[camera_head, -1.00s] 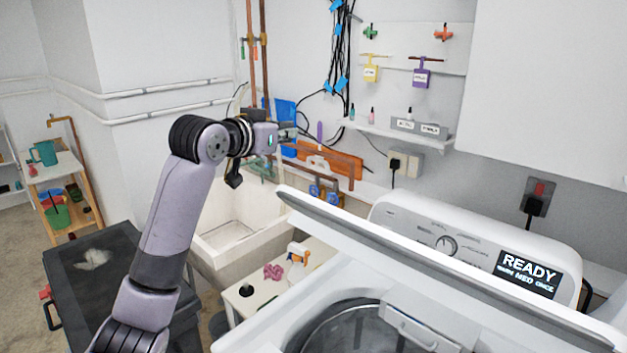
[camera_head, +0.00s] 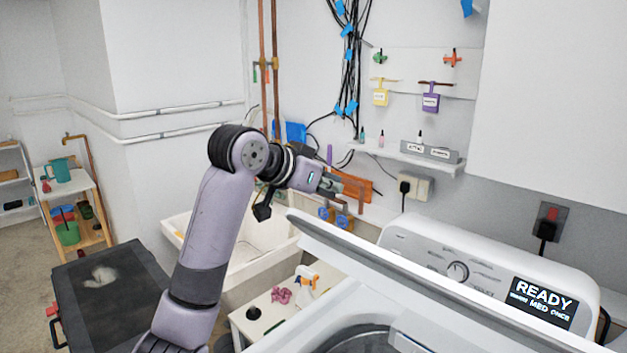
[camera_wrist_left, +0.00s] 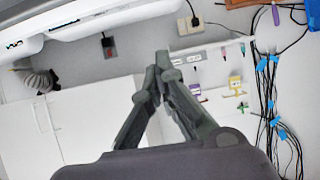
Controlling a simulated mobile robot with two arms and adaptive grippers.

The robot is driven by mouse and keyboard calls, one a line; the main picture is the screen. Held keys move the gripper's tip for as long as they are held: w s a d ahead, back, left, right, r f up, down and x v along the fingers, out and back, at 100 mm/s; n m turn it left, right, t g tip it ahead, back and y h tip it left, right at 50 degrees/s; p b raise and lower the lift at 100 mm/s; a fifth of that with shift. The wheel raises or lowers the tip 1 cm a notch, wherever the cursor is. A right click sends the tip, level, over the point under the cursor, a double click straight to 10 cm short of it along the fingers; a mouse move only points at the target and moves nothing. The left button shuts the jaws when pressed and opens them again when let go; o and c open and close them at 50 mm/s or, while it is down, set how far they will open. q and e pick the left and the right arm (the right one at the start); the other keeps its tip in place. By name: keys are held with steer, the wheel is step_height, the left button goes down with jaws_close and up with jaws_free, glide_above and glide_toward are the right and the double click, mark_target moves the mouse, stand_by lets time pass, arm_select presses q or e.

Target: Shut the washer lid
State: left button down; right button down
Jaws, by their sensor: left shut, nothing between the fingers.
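The washer lid (camera_head: 410,278) stands raised, seen nearly edge-on as a long grey-white band slanting down to the right. The white washer's control panel (camera_head: 480,262) is behind it, with a lit READY display (camera_head: 543,302). Part of the drum opening shows below the lid. My left gripper (camera_head: 332,184) is shut and empty, in the air above and behind the lid's left end, apparently not touching it. In the left wrist view its fingertips (camera_wrist_left: 163,62) are together, and the washer's control panel (camera_wrist_left: 85,18) shows at top left. My right gripper is not in view.
A white sink (camera_head: 262,245) lies behind my left arm. A small table (camera_head: 262,325) with a spray bottle (camera_head: 306,280) and pink cloth (camera_head: 281,295) stands left of the washer. A wall shelf (camera_head: 405,156) and hanging cables (camera_head: 352,70) are behind.

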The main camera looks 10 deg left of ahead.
mark_target(321, 221)
arm_select(q)
steer(key=f, duration=0.1)
steer(key=s+f, duration=0.1)
steer(key=shift+a+f, duration=0.35)
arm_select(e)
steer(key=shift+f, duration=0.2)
arm_select(q)
steer(key=shift+s+a+f, duration=0.25)
steer(key=shift+s+f, duration=0.05)
steer(key=shift+f, duration=0.05)
steer(key=shift+s+a+f, duration=0.1)
steer(key=shift+s+f, duration=0.05)
steer(key=shift+f, duration=0.05)
steer(key=shift+s+a+f, duration=0.55)
steer(key=shift+s+f, duration=0.25)
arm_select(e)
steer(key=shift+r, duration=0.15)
arm_select(q)
steer(key=shift+f, duration=0.15)
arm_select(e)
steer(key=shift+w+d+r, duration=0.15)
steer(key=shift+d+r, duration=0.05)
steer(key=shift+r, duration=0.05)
arm_select(q)
steer(key=shift+a, duration=0.1)
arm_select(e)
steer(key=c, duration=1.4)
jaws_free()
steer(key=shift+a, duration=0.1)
